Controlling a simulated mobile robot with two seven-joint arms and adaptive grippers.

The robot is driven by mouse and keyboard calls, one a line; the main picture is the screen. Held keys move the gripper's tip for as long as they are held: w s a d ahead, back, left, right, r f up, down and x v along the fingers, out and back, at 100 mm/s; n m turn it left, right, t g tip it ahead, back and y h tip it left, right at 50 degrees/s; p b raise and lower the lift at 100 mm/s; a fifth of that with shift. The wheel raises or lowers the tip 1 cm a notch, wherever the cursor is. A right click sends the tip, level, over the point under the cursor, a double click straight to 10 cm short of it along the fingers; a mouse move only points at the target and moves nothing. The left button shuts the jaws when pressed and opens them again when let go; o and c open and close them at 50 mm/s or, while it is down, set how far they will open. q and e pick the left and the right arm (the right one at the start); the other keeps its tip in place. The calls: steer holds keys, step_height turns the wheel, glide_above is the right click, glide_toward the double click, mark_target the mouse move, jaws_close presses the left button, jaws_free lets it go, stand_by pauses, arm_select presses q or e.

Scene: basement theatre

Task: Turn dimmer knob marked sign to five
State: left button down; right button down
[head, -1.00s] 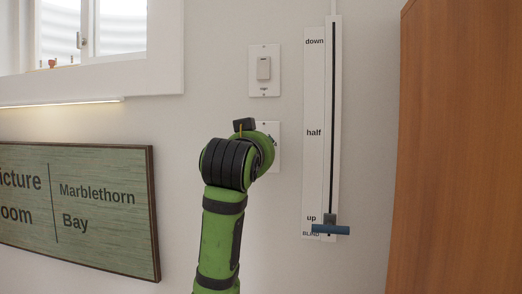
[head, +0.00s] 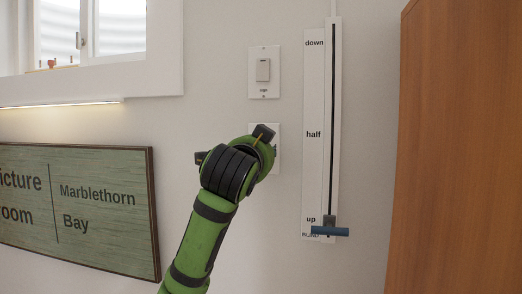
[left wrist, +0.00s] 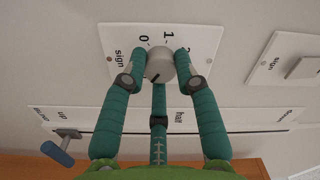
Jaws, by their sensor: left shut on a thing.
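The dimmer plate (left wrist: 206,40) shows in the left wrist view, marked "sign", with the numerals 0, 1 and a partly covered 2. Its round grey knob (left wrist: 160,64) has a dark mark on the side away from those numerals; I cannot read which number it points to. My left gripper (left wrist: 161,68) is shut on the knob, one teal finger on each side. In the head view my green wrist covers most of the dimmer plate (head: 277,131) and hides the knob. My right gripper is not in view.
A wall switch (head: 263,70) is just above the dimmer plate. A blind slider (head: 331,120) with a blue handle (head: 330,231) at "up" runs down the wall to the right. A wooden panel (head: 460,150) stands at far right, a framed sign (head: 95,215) at left.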

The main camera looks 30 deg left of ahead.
arm_select(q)
steer(key=shift+f, duration=0.1)
stand_by(0.4)
steer(key=c, duration=0.9)
jaws_free()
steer(key=shift+c, duration=0.2)
steer(key=v, duration=1.2)
